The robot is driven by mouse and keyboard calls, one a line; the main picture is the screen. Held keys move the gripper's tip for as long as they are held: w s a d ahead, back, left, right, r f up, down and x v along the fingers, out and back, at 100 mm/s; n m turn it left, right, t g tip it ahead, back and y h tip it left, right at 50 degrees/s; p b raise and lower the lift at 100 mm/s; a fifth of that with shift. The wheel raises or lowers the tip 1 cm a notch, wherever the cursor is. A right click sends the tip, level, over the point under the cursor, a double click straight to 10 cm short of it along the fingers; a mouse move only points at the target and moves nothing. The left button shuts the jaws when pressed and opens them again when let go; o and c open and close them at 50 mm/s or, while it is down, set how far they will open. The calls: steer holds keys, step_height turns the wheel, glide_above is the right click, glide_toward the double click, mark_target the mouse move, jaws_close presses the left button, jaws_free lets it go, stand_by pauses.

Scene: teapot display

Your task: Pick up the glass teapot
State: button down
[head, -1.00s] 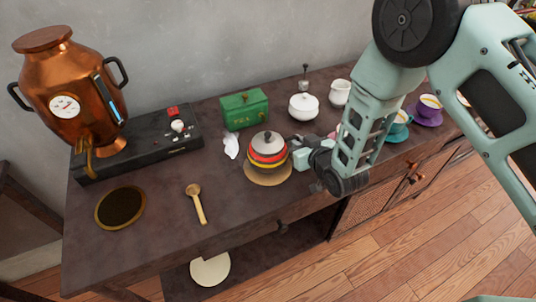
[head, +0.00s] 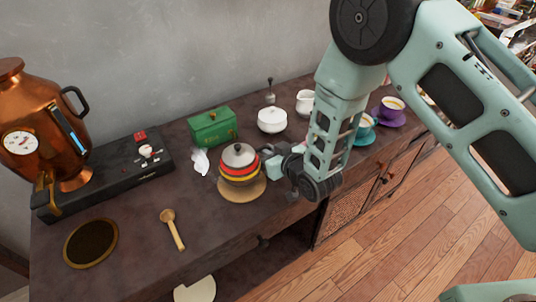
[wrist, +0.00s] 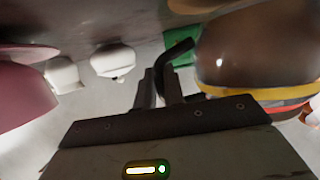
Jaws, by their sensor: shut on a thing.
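The teapot (head: 239,166), with a grey lid and red and yellow bands, is at or just above a round tan mat (head: 242,194) on the dark sideboard. I cannot tell whether its base touches the mat. My gripper (head: 266,163) is at the teapot's right side, shut on its handle. In the wrist view the teapot's brown, glossy body (wrist: 255,50) fills the upper right. My fingertips (wrist: 160,85) close around its black handle (wrist: 178,50) there. The far side of the teapot is hidden.
A green box (head: 212,127), a white lidded pot (head: 271,120) and a white jug (head: 305,102) stand behind. A crumpled white thing (head: 200,162) lies left of the teapot. A wooden spoon (head: 173,230) and a copper urn (head: 45,125) are further left. Teal (head: 365,125) and purple (head: 390,112) cups stand right.

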steer(key=shift+r+b, duration=0.3)
steer(key=shift+r, duration=3.95)
steer(key=shift+w, duration=0.1)
